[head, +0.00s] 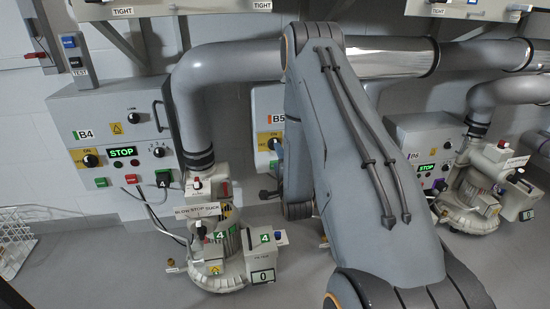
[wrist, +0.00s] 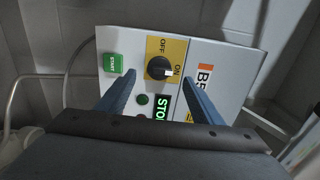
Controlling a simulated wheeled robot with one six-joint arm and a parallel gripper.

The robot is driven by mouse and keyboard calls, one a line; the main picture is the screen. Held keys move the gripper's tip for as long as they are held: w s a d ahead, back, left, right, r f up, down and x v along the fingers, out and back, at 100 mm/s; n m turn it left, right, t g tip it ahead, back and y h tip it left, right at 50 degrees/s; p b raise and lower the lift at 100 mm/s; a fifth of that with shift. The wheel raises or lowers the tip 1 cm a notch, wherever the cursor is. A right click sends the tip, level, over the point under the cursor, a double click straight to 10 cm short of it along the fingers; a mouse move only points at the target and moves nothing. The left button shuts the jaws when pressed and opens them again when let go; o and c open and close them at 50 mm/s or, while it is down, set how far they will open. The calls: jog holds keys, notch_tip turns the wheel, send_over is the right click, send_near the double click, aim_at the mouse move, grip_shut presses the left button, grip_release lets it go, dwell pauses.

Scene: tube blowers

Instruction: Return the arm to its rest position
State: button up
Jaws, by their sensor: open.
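My arm (head: 345,140) reaches up through the middle of the head view and hides most of my gripper there. In the wrist view my gripper (wrist: 159,76) is open, with two blue fingers spread and nothing between them that I can see held. The B5 control box (wrist: 225,65) is in front of the fingers. Its black OFF/ON knob (wrist: 158,68) shows between the fingertips, its white mark towards ON. I cannot tell whether the fingers touch the box. In the head view the B5 box (head: 265,98) is partly behind my arm.
The B4 box (head: 110,130) and its blower (head: 215,240) stand left. The B6 box (head: 425,135) and another blower (head: 470,200) stand right. A thick grey pipe (head: 225,62) crosses behind my arm. A wire rack (head: 15,240) is at far left. Floor is clear at lower left.

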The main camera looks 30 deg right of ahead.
jog(key=a+r+n+g+y, duration=0.25)
jog(key=a+n, duration=0.25)
jog(key=a, duration=0.3)
jog(key=a+r+n+g+y, duration=0.2)
jog(key=a+r+n+g, duration=0.2)
jog(key=a, duration=0.3)
jog(key=s+a+r+n+g+y, duration=0.1)
jog(key=s+a+r+n+g, duration=0.2)
jog(key=s+a+n, duration=0.5)
jog(key=s+a+r+n+g, duration=0.1)
jog(key=s+a+r+g, duration=0.3)
jog(key=s, duration=0.8)
jog(key=s+a+r+n+g, duration=0.2)
jog(key=s+n, duration=0.1)
jog(key=s, duration=0.6)
jog(key=s+a+r+n+g, duration=0.1)
jog(key=s+r+n+g, duration=0.15)
jog(key=s, duration=0.75)
jog(key=d+r+m+p, duration=0.2)
jog(key=d+r+p, duration=0.6)
jog(key=p, duration=0.9)
jog(key=shift+w+d+r+t, duration=0.25)
jog(key=shift+r+t, duration=0.05)
jog(key=shift+r, duration=0.1)
jog(key=shift+d+h, duration=0.1)
jog(key=shift+h, duration=0.15)
